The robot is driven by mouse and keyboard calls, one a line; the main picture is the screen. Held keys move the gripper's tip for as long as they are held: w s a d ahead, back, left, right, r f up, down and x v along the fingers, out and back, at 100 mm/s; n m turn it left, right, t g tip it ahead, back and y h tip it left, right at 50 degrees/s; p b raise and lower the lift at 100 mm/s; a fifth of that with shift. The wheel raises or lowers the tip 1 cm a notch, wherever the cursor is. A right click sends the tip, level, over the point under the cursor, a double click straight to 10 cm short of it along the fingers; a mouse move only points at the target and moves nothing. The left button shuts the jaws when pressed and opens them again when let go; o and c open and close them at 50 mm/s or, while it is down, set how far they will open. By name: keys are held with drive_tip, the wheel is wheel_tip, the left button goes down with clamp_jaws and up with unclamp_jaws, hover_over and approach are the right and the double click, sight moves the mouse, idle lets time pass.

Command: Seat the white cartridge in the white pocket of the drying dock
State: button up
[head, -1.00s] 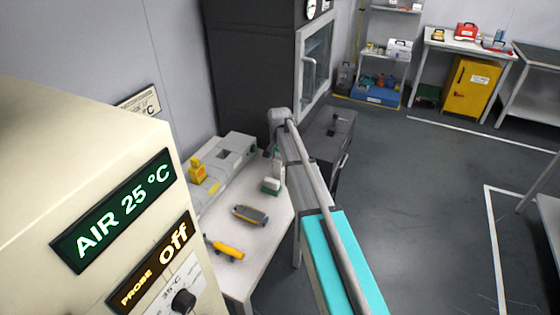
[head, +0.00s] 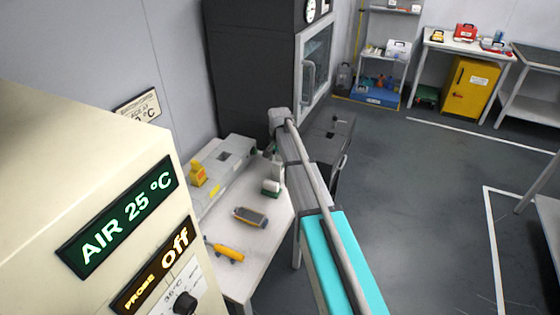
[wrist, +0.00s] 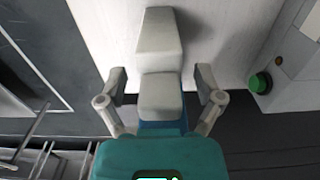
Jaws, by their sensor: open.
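In the wrist view, a pale white stepped piece, seemingly the white cartridge (wrist: 160,97), lies between the two grey fingers of my gripper (wrist: 160,80). A gap shows on each side of it, so the fingers are open and not touching it. Its long upper part reaches over the white tabletop, and some blue shows at its lower end. In the head view, the drying dock seems to be the long pale unit (head: 232,160) along the back of the table. My arm covers part of the view, and I cannot make out the white pocket.
A yellow piece (head: 198,174) stands on the pale unit. A grey-and-orange device (head: 250,217) and a yellow tool (head: 228,252) lie on the table (head: 262,238). A green button (wrist: 260,82) is at right in the wrist view. A display cabinet (head: 75,140) fills the left foreground.

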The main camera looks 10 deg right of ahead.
drive_tip(key=shift+r+p, duration=5.25)
drive_tip(key=shift+r, duration=0.3)
drive_tip(key=s+n, duration=0.7)
drive_tip(key=s, duration=2.2)
drive_tip(key=shift+d, duration=0.1)
drive_tip(key=shift+c, duration=1.4)
drive_tip(key=w+r+n+p, duration=0.2)
drive_tip(key=w+n, duration=0.3)
drive_tip(key=w, duration=0.9)
drive_tip(key=w+r+n+p, duration=0.3)
drive_tip(key=w+n, duration=0.3)
drive_tip(key=w, duration=0.9)
